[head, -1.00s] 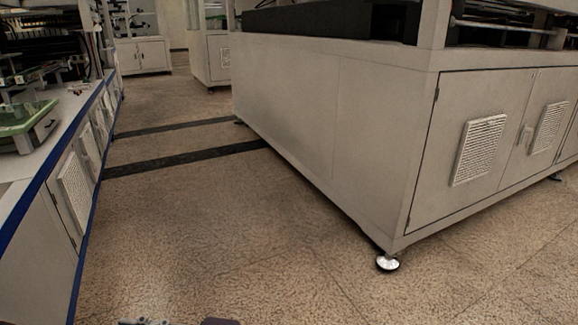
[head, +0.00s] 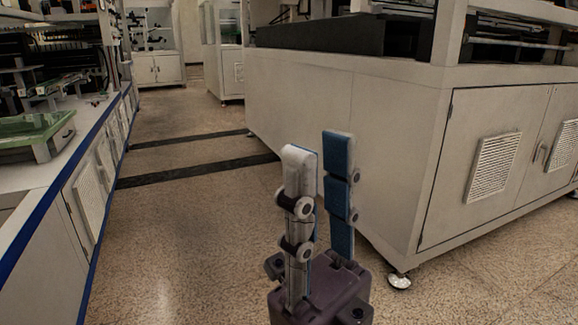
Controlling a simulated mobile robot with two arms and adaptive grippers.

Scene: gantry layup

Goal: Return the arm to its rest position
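My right gripper (head: 320,165) stands upright in the lower middle of the head view, with its purple-grey base at the bottom edge. Its two jointed fingers, grey with blue pads, point up and stand apart with a gap between them. Nothing is between the fingers. The rest of the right arm is out of view below. My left gripper is not in the picture.
A large beige machine cabinet (head: 340,130) with vented doors fills the right side, on a round foot (head: 398,281). A white workbench with a blue edge (head: 45,225) runs along the left, holding a green-topped device (head: 38,130). Speckled floor (head: 190,230) lies open between them.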

